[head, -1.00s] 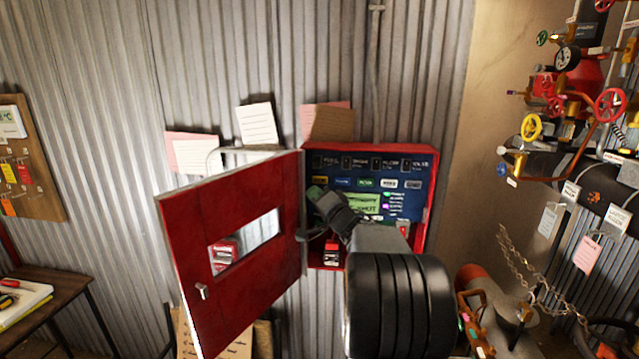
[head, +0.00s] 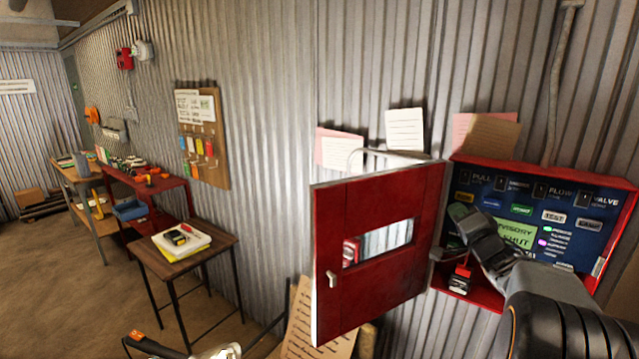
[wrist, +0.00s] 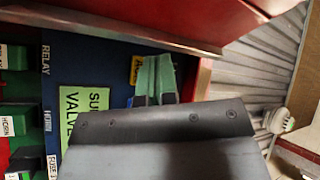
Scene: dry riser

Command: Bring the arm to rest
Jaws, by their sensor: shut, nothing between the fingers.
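My arm reaches in from the lower right of the head view to an open red cabinet (head: 625,250). My gripper (head: 460,213) is in front of the left side of its blue panel (head: 590,215), near the hinge side of the door. In the wrist view the green-tipped fingers (wrist: 155,78) are together and empty, in front of the panel and close to the cabinet's red side wall. I cannot tell whether they touch anything. The wrist housing hides part of the panel and a green label reading "VALVE" (wrist: 85,105).
The red cabinet door (head: 385,290) stands open to the left of my gripper. A small red-and-black item (head: 459,280) sits at the cabinet bottom. A small wooden table (head: 215,250), a red bench (head: 150,187) and a pegboard (head: 203,140) line the left wall. Open floor lies at left.

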